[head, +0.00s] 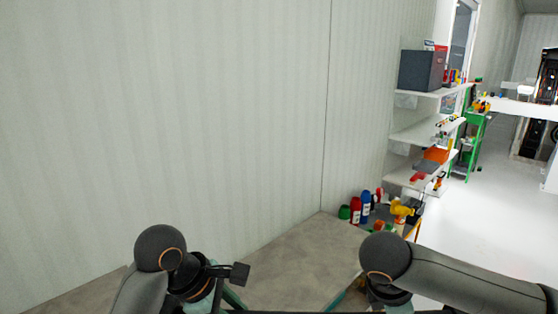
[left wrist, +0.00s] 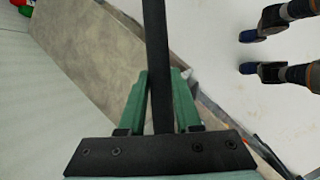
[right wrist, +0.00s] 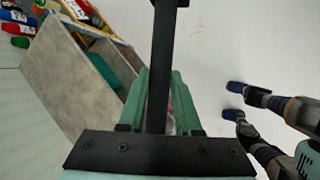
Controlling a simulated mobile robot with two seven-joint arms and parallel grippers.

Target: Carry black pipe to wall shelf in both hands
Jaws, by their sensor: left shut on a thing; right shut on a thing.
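The black pipe (left wrist: 155,40) runs lengthwise between the green fingers of my left gripper (left wrist: 160,78), which is shut on it. In the right wrist view the black pipe (right wrist: 162,45) likewise lies between the fingers of my right gripper (right wrist: 160,75), also shut on it. In the head view both grippers are low in the picture, and a thin dark strip of the pipe shows at the bottom edge; most of it is out of view. The white wall shelf (head: 415,134), with several boards, is at the right along the wall, away from both grippers.
A grey stone-like surface (head: 290,262) lies below the grippers against the pale wall (head: 180,110). Several coloured bottles (head: 356,209) stand near its far end. A dark grey box (head: 420,70) is on the top shelf board. White floor (head: 500,200) is open at the right.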

